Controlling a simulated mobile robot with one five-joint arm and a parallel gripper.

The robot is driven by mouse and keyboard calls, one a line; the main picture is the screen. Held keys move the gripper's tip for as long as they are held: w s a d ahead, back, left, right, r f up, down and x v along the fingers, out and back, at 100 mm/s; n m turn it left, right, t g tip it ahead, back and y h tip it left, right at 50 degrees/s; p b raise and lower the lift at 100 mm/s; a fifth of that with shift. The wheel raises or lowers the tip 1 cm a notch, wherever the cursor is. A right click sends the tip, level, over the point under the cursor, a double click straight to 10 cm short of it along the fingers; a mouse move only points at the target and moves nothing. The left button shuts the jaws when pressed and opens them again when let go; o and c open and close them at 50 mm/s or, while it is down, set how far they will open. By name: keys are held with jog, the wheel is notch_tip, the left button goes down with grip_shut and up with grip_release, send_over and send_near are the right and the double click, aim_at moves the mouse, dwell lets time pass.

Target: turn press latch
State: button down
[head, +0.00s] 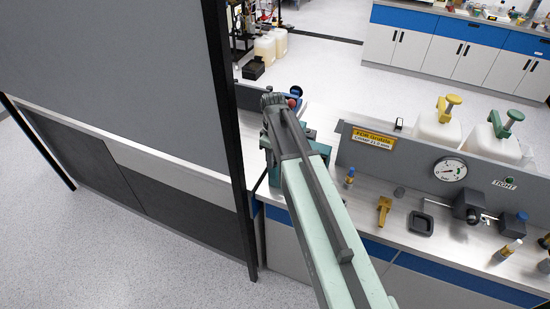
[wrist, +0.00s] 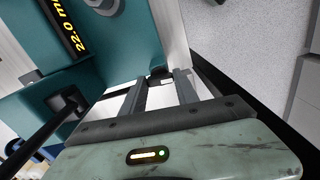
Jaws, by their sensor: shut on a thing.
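The teal press (wrist: 120,40) fills the upper left of the wrist view, with a yellow display reading "22.0" and a cut-off unit. In the head view, part of the teal press (head: 272,172) shows beside and behind my arm. My gripper (wrist: 160,78) has its two fingers apart, shut on a small dark piece, seemingly the press latch (wrist: 160,71), at the fingertips. Most of that piece is hidden, so its angle cannot be told. In the head view my arm hides the fingers and the latch.
A black rod (wrist: 40,130) sticks out of the press at left. A tall grey partition (head: 120,80) stands left of my arm. A bench panel with a gauge (head: 449,170) is at right, with a black tray (head: 421,223) and a yellow tool (head: 384,210) before it. Open floor lies behind.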

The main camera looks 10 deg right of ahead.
jog(key=shift+s+n, duration=0.15)
jog(key=shift+n, duration=0.45)
jog(key=c, duration=0.9)
grip_release()
notch_tip(320, 180, up, 8)
jog(key=p, duration=0.8)
jog(key=shift+f, duration=0.1)
